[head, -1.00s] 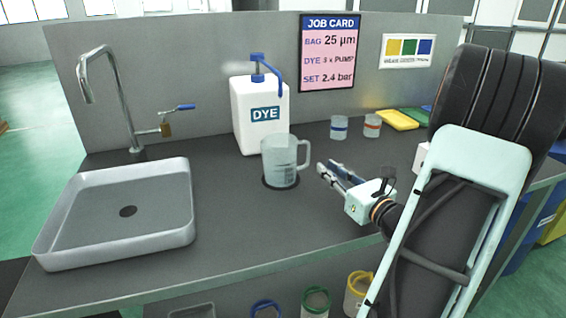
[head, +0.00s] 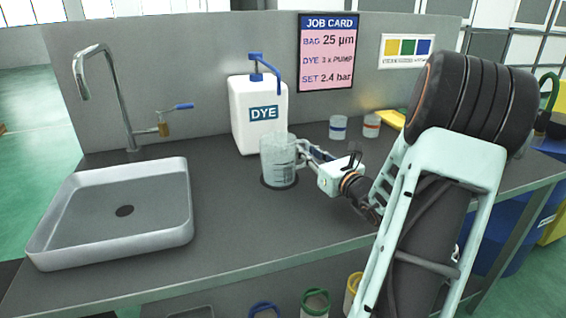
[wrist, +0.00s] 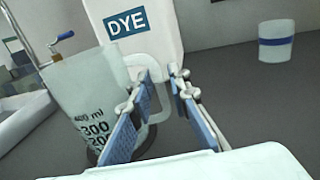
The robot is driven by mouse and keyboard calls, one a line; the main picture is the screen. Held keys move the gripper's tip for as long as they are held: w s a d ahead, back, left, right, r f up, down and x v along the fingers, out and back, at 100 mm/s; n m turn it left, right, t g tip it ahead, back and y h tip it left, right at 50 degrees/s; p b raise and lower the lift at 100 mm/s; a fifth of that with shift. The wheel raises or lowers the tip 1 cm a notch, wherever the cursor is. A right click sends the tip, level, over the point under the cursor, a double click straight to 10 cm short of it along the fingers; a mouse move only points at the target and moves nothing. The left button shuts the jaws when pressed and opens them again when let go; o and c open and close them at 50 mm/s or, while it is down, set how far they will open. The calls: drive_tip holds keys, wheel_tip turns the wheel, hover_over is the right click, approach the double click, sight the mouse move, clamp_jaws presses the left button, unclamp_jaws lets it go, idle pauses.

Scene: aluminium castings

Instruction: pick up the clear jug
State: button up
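The clear jug (head: 277,162) stands upright on a dark round spot on the counter, in front of the white dye bottle. Its handle points right, toward my gripper (head: 303,152). In the wrist view the jug (wrist: 85,100) shows volume marks, and its pale handle (wrist: 158,90) lies between the two fingers of my gripper (wrist: 160,85). The fingers are apart on either side of the handle, with a gap visible on the right. Whether the left finger touches the handle I cannot tell.
The white dye bottle (head: 258,118) with a blue pump stands just behind the jug. A grey sink (head: 110,225) and tap (head: 112,95) are at left. Two small cups, blue-banded (head: 338,128) and red-banded (head: 371,126), stand at the back right. The counter's front is clear.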

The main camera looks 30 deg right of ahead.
clamp_jaws()
drive_tip(key=shift+r, duration=0.1)
